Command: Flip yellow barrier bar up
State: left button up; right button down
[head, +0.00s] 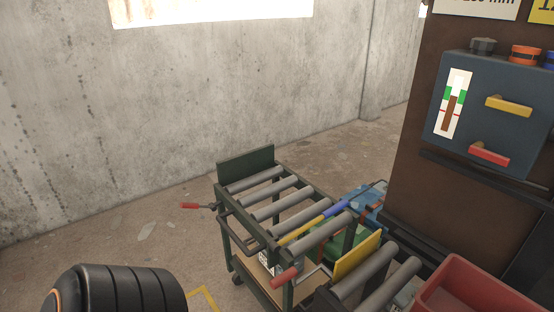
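A slim yellow bar (303,230) with a blue grip-like section (336,208) lies low and slanted across the rollers of a dark green roller cart (246,163). A flat yellow plate (357,256) stands upright at the cart's near right end, beside further rollers. I cannot tell for sure which of these two is the barrier bar. Neither of my grippers is in the picture; only a dark, rounded, ribbed part of my own arm (120,290) shows at the bottom left.
Red-handled levers stick out at the cart's left (190,205) and front (285,277). A red bin (475,290) is at the bottom right. A control box (490,115) with yellow and red handles hangs on a brown panel. Floor left of the cart is open.

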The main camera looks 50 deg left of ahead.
aim_at(276, 247)
jog(key=u, duration=1.35)
jog(key=j+z, duration=0.1)
jog(key=z, duration=0.4)
jog(key=j+z, duration=0.15)
jog(key=z, duration=0.35)
jog(key=j+z, duration=0.1)
jog(key=z, duration=0.4)
jog(key=k+j+z, duration=0.1)
jog(key=j+z, duration=0.25)
jog(key=k+j+z, duration=0.15)
jog(key=j+z, duration=0.25)
jog(key=k+j+z, duration=0.15)
jog(key=j, duration=0.3)
jog(key=k+j+z, duration=0.15)
jog(key=k+j, duration=0.65)
jog(key=j, duration=0.25)
